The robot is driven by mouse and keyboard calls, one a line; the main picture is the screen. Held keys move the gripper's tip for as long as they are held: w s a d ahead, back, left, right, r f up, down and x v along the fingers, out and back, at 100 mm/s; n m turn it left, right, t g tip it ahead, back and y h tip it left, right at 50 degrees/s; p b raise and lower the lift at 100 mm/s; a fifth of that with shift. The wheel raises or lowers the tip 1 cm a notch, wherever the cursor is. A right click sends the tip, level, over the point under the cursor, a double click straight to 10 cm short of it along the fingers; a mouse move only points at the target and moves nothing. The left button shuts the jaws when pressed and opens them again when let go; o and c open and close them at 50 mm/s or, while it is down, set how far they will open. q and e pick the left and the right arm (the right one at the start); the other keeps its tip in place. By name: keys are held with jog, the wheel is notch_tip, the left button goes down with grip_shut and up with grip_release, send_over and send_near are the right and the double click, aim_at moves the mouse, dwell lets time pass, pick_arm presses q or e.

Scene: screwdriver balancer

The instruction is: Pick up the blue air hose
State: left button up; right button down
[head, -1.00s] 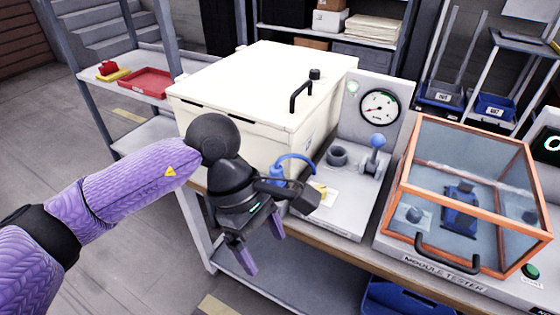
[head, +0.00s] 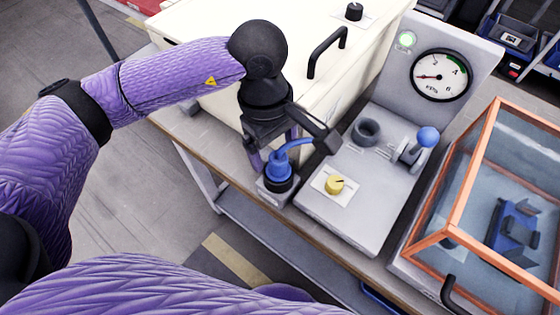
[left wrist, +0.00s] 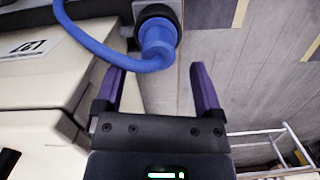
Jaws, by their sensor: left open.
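The blue air hose (head: 290,146) arches from a blue connector (head: 278,168), which stands upright on a black fitting on a small grey block at the bench's front edge. My left gripper (head: 273,150) is open and empty just behind and above the connector, with its fingers pointing down. In the left wrist view, the hose (left wrist: 95,48) curves in from the top left to the connector (left wrist: 158,42), which shows beyond and between the open fingertips (left wrist: 157,70). I cannot tell whether a finger touches it. The hose's far end is partly hidden by my gripper. My right gripper is out of view.
A cream cabinet (head: 215,105) is close behind my gripper. An orange-framed clear case (head: 470,170) stands at right.

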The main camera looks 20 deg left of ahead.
aim_at(278, 157)
pick_arm(q)
jog(key=f, duration=0.2)
jog(key=d+f, duration=0.1)
jog(key=f, duration=0.1)
jog(key=shift+s+f+b, duration=0.1)
jog(key=shift+s+b, duration=0.05)
jog(key=shift+b, duration=0.25)
grip_shut()
